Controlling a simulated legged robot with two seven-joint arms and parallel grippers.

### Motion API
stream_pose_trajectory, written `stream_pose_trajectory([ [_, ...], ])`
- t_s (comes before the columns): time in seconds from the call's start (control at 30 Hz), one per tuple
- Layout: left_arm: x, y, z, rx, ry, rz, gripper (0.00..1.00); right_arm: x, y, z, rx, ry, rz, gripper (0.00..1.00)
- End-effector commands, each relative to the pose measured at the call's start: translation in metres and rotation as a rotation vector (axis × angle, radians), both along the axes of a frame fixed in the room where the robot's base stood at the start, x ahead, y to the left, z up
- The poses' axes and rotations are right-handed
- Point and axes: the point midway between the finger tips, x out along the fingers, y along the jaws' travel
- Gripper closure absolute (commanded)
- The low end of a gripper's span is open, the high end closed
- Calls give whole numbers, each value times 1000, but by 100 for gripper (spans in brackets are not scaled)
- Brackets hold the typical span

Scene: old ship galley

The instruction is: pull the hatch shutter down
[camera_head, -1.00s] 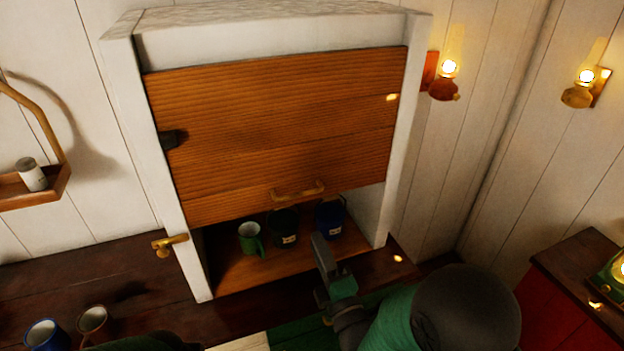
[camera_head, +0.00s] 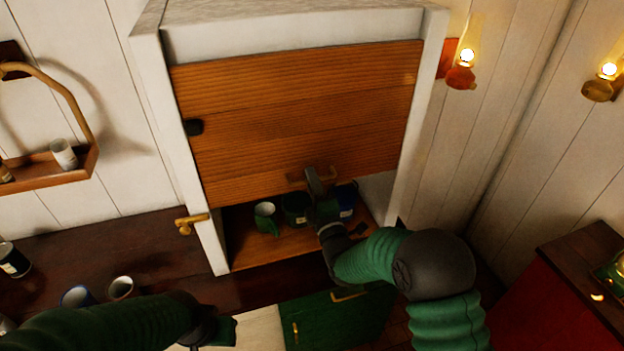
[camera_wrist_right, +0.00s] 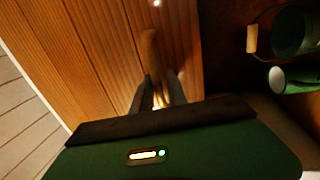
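The wooden hatch shutter (camera_head: 295,115) hangs partly lowered in a white frame. Its lower edge stands above the counter, leaving an opening below. The shutter's handle (camera_head: 296,178) is a bar near the lower edge; it also shows in the right wrist view (camera_wrist_right: 150,48). My right gripper (camera_head: 314,178) is at the handle. In the right wrist view its two fingers (camera_wrist_right: 160,84) stand apart with the handle's near end between or just beyond them; firm contact is not visible. My left gripper (camera_head: 222,330) is low at the front, its fingers unclear.
A green mug (camera_head: 266,218) and dark blue-green mugs (camera_head: 296,208) stand inside the opening, close to my right gripper. A brass latch (camera_head: 190,222) sticks out at the frame's left post. Two cups (camera_head: 121,288) stand on the counter at left. A lit lamp (camera_head: 461,72) hangs right of the frame.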

Motion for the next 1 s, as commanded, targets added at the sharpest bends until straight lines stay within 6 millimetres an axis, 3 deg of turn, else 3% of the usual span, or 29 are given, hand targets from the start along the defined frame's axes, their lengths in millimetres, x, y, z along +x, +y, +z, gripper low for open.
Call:
stream_pose_trajectory([
  [0.13, 0, 0, 0, 0, 0, 0, 64, 0, -1, 0, -1, 0, -2, 100],
  [1.0, 0, 0, 0, 0, 0, 0, 64, -1, -1, -1, -1, 3, -2, 100],
])
